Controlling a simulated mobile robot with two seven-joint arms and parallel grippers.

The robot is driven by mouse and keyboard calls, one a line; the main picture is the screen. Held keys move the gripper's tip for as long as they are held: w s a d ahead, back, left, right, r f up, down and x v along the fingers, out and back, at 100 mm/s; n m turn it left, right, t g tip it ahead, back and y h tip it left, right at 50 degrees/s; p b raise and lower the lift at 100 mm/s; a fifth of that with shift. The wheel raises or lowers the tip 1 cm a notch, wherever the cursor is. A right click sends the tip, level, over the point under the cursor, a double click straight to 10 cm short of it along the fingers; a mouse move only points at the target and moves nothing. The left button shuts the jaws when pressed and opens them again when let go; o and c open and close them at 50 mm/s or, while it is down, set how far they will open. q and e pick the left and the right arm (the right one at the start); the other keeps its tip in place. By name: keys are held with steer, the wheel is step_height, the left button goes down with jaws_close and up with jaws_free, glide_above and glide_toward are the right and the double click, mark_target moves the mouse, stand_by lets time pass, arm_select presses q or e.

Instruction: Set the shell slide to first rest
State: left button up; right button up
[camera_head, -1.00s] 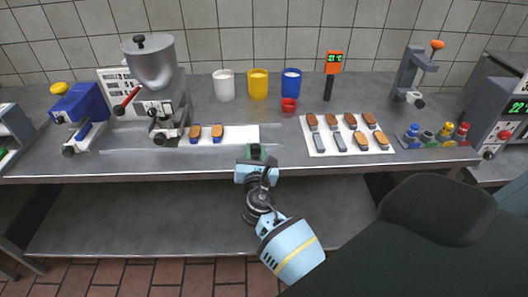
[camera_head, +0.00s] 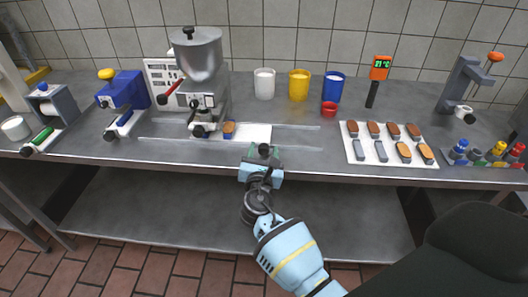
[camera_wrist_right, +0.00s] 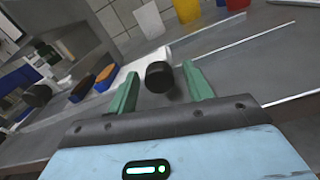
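The shell slide is a white strip (camera_head: 258,131) on the counter, running in under the hopper machine (camera_head: 198,75). In the head view one brown shell in a blue holder (camera_head: 229,127) shows on it beside the machine. In the wrist view two shells, a nearer one (camera_wrist_right: 82,90) and a farther one (camera_wrist_right: 106,75), show at left. My right gripper (camera_head: 262,157) is at the counter's front edge by the strip's right end. Its green fingers (camera_wrist_right: 160,69) are apart, on either side of a black knob (camera_wrist_right: 160,80), with gaps visible. My left gripper is out of view.
A white board (camera_head: 354,136) with several shells lies to the right. White (camera_head: 264,84), yellow (camera_head: 299,84) and blue (camera_head: 333,88) cups and a small red cup (camera_head: 329,109) stand behind. The thin rails (camera_head: 300,148) right of the strip are bare.

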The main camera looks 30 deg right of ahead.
steer(key=v, duration=0.8)
stand_by(0.7)
